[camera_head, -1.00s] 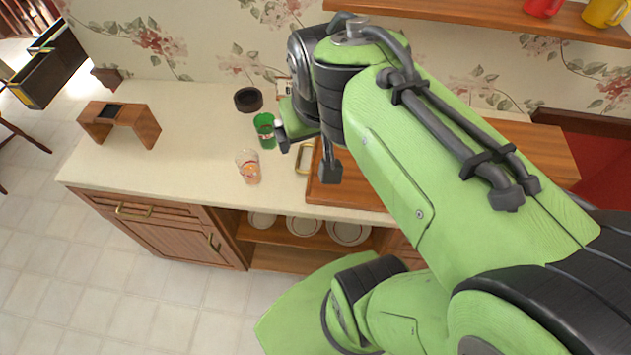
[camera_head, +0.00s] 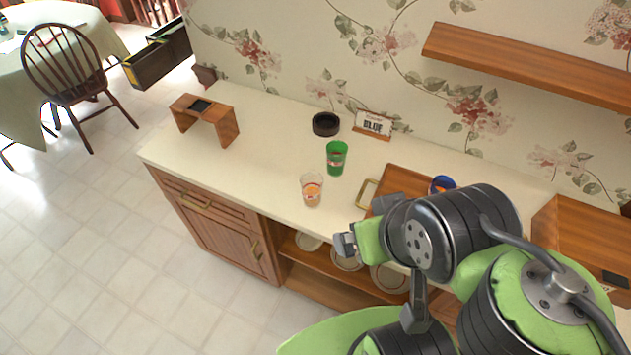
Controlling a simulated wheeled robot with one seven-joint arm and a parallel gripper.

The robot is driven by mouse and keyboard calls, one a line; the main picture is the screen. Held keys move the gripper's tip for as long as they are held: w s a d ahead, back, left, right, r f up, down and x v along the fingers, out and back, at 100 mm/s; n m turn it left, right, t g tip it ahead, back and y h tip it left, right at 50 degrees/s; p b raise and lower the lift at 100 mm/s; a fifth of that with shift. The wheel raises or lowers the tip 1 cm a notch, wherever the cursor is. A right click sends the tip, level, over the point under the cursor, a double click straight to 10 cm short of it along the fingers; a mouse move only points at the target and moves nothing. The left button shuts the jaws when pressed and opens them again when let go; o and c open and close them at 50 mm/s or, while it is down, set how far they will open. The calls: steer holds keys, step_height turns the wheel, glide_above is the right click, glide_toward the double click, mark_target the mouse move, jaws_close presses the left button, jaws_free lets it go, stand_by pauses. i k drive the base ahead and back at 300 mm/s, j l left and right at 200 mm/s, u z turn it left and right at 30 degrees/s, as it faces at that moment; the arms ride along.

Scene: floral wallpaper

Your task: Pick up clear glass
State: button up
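The clear glass (camera_head: 312,189) stands upright on the countertop near its front edge, with an orange and white print on its side. A green glass (camera_head: 337,158) stands just behind it to the right. My gripper (camera_head: 346,243) is to the right of and lower in the picture than the clear glass, apart from it, in front of the counter's edge. I see the gripper from the side and its fingers are small, so I cannot tell whether it is open or shut.
A wooden tray (camera_head: 398,187) with a brass handle lies right of the glasses, a blue item (camera_head: 442,184) on it. A dark round dish (camera_head: 326,124) and a sign (camera_head: 373,124) stand behind. A wooden stand (camera_head: 206,118) is at the left. The counter between is clear.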

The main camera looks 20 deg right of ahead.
mark_target(312, 183)
steer(key=i+j+z, duration=0.15)
steer(key=j, duration=0.25)
steer(key=i+j+z, duration=0.15)
steer(key=j, duration=0.25)
steer(key=i+j+z, duration=0.2)
steer(key=j, duration=0.2)
steer(key=j+z, duration=0.15)
steer(key=j, duration=0.25)
steer(key=i+j+z, duration=0.15)
steer(key=j, duration=0.3)
